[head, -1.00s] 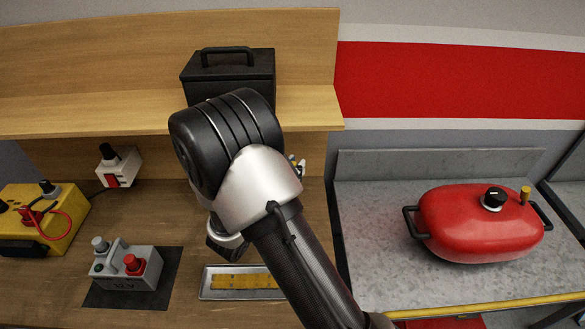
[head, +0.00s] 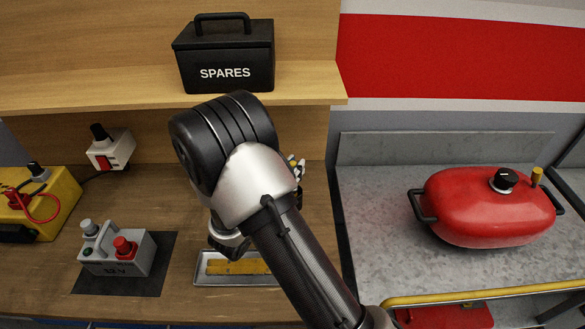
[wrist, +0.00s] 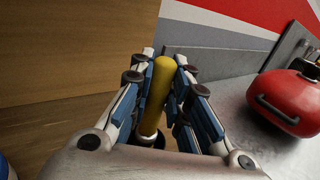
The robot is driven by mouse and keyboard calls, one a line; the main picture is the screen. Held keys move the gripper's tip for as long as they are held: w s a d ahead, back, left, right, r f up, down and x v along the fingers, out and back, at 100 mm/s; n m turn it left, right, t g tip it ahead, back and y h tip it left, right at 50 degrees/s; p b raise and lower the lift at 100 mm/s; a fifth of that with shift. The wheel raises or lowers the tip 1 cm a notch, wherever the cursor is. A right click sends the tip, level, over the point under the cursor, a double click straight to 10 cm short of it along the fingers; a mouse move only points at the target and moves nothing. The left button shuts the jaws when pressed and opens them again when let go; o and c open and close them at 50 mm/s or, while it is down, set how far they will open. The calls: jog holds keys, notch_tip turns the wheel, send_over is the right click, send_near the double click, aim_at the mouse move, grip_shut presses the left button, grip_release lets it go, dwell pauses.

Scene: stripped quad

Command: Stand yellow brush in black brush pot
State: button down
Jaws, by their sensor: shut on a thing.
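The yellow brush (wrist: 162,82) shows in the wrist view as a rounded yellow handle between the blue-padded fingers of my gripper (wrist: 163,88). My gripper is shut on it. A pale band and a dark part show at the brush's lower end, partly hidden by the gripper. I cannot tell whether that dark part belongs to the brush or to the black brush pot. In the head view my arm covers most of the gripper; only a bit of its fingers (head: 297,170) shows at the arm's right. The pot is not clearly visible there.
A metal tray (head: 212,281) with a flat yellow piece lies on the wooden bench. A grey control box (head: 118,256) is at left. A black SPARES box (head: 224,58) stands on the shelf (head: 110,90) above. A red tank (head: 485,210) sits on the grey counter at right.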

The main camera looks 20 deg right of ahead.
jog(key=c, duration=1.4)
grip_release()
jog(key=shift+c, duration=0.2)
jog(key=v, duration=1.2)
